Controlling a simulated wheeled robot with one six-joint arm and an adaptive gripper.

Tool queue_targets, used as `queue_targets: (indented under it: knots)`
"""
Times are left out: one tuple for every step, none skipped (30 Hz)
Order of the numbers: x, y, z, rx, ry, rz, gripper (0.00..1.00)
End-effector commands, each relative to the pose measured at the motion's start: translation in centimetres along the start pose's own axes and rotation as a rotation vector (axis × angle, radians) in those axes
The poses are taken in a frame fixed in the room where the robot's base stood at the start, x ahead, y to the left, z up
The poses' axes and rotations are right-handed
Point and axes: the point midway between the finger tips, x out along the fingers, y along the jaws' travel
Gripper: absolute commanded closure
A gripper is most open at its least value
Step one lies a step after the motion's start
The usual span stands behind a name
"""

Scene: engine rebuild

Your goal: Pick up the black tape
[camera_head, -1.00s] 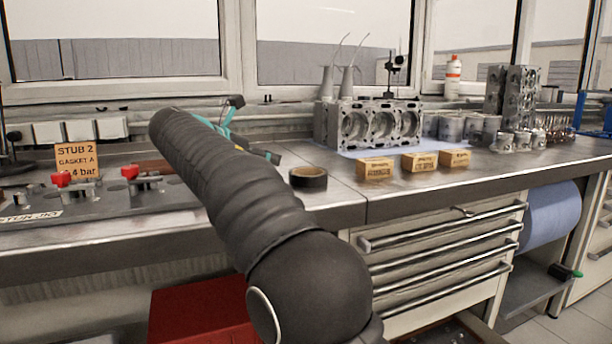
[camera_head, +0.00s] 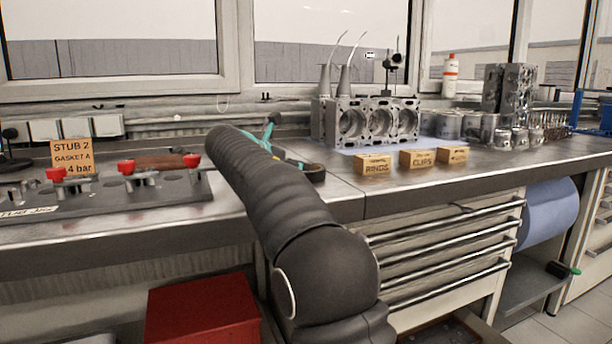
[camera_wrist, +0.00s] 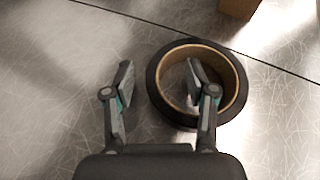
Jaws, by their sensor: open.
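The black tape is a roll with a brown cardboard core, lying flat on the metal bench. In the wrist view the black tape (camera_wrist: 237,108) is right of centre. My gripper (camera_wrist: 160,75) is open and empty above it. Its right finger appears over the roll's hole and its left finger is outside the roll to the left, so the left part of the ring lies between them in the picture. I cannot tell how high the fingers are. In the head view the black tape (camera_head: 314,172) is partly hidden behind my arm.
Small boxes labelled like rings (camera_head: 373,165) and clips (camera_head: 418,160) stand right of the tape. An engine block (camera_head: 378,122) is behind them. A fixture plate with red knobs (camera_head: 100,195) is at left.

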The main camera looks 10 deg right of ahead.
Motion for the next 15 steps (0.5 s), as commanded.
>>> queue_targets:
  knots:
    - [0.73,-0.03,0.01,0.001,0.000,-0.001,0.44]
    - [0.98,0.00,0.01,0.001,0.000,0.000,0.44]
    - [1.21,0.02,0.01,0.000,0.000,0.000,0.44]
    - [1.31,0.03,0.01,0.000,0.000,0.001,0.44]
    - [1.34,0.03,0.03,0.000,0.000,0.001,0.44]
    - [1.34,0.04,0.04,0.000,0.000,0.001,0.44]
    - [1.31,0.04,0.04,0.000,0.000,0.001,0.44]
    - [1.30,0.04,0.05,0.000,0.000,0.001,0.44]
    - [1.30,0.04,0.05,0.000,0.000,0.001,0.44]
    - [1.29,0.04,0.05,0.000,0.000,0.001,0.46]
    - [1.29,0.04,0.05,0.000,0.000,0.001,0.54]
    - [1.29,0.03,0.05,0.000,0.000,0.001,0.64]
    - [1.29,0.03,0.05,0.000,0.000,0.001,0.71]
    - [1.29,0.03,0.06,0.000,0.000,0.001,0.79]
    - [1.29,0.03,0.06,0.000,0.000,0.001,0.89]
